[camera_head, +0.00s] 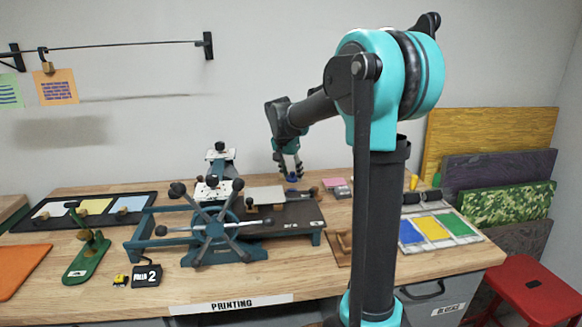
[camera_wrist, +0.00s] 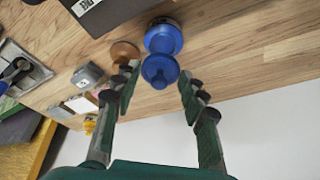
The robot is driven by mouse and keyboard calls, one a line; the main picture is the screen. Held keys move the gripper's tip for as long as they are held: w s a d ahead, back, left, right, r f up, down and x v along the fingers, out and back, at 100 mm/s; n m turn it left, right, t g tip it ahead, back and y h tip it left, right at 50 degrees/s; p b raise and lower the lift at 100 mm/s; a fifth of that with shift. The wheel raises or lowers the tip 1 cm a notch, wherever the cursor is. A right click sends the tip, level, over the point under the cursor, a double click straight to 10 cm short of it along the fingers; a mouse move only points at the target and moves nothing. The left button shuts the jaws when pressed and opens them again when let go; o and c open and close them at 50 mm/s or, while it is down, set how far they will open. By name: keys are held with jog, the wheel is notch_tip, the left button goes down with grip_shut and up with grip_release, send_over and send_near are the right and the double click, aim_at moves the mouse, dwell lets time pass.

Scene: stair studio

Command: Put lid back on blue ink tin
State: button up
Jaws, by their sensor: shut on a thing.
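My gripper (camera_wrist: 158,73) is shut on a round blue lid (camera_wrist: 160,68), which sits between its fingertips in the wrist view. A larger round blue tin (camera_wrist: 163,35) shows just beyond the lid on the wooden bench; the lid partly overlaps it in the picture. I cannot tell whether they touch. In the head view my gripper (camera_head: 289,168) points down over the back of the bench, with a small blue thing (camera_head: 293,179) at its tips. The tin is not clearly told apart there.
A brown round object (camera_wrist: 125,51) and a grey block (camera_wrist: 88,75) are close to the tin. The teal press (camera_head: 217,240) with its spoked wheel stands in front of my gripper. A pink pad (camera_head: 334,183) lies to the right. Bare bench (camera_wrist: 225,55) shows right of the tin.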

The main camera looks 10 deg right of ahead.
aim_at(290, 179)
jog(key=shift+f, duration=2.15)
jog(key=shift+f, duration=0.15)
dwell(0.5)
jog(key=o, duration=1)
jog(key=o, duration=0.5)
jog(key=shift+r, duration=3.5)
jog(key=shift+c, duration=0.7)
